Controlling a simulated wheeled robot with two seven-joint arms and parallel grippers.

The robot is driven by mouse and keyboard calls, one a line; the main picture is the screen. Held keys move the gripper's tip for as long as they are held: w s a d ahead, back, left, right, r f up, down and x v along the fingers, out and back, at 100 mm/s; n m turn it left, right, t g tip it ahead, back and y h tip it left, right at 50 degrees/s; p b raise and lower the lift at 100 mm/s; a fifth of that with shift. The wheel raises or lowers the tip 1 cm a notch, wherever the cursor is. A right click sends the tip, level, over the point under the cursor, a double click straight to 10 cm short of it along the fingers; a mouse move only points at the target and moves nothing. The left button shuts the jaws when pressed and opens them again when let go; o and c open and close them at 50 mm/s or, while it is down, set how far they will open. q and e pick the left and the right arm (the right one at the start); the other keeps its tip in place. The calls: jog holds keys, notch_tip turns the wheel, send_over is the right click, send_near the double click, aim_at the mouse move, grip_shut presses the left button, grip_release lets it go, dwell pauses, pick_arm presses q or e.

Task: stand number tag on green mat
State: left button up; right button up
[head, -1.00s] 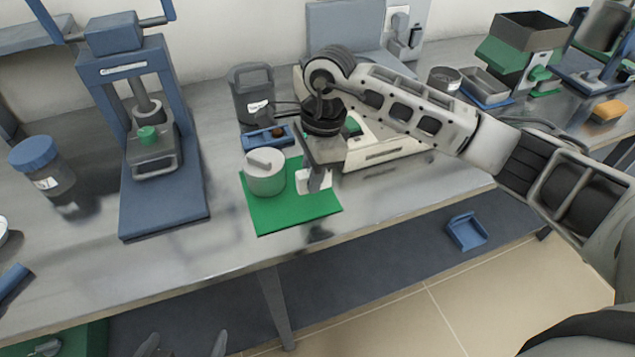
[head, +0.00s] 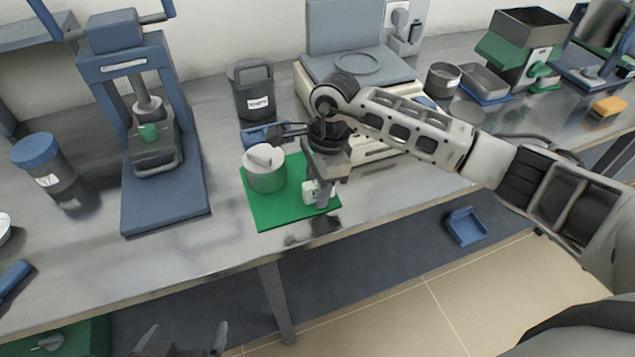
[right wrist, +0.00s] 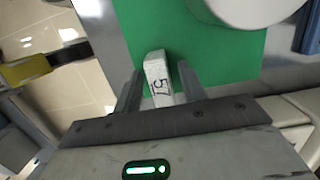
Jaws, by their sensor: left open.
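The green mat (head: 265,215) lies near the bench's front edge. The white number tag (right wrist: 158,78), marked 57, is at the mat in the right wrist view, its narrow length between my right fingers. In the head view the tag (head: 309,192) is partly hidden by my right gripper (head: 322,198), low over the mat's right part. The right fingers stand on either side of the tag with visible gaps, so that gripper looks open. Whether the tag's base touches the mat is hard to tell. My left gripper (head: 187,343) is open and empty at the bottom edge, below bench height.
A grey-white lidded pot (head: 265,170) stands on the mat's back left, close to the tag. A blue press (head: 165,205) is to the left, a dark labelled jar (head: 252,95) behind. A beige device (head: 375,150) stands behind my right arm.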

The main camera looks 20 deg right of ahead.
notch_tip(320, 180, up, 12)
jog(key=d+b, duration=0.1)
jog(key=shift+d, duration=0.4)
jog(key=shift+r, duration=0.1)
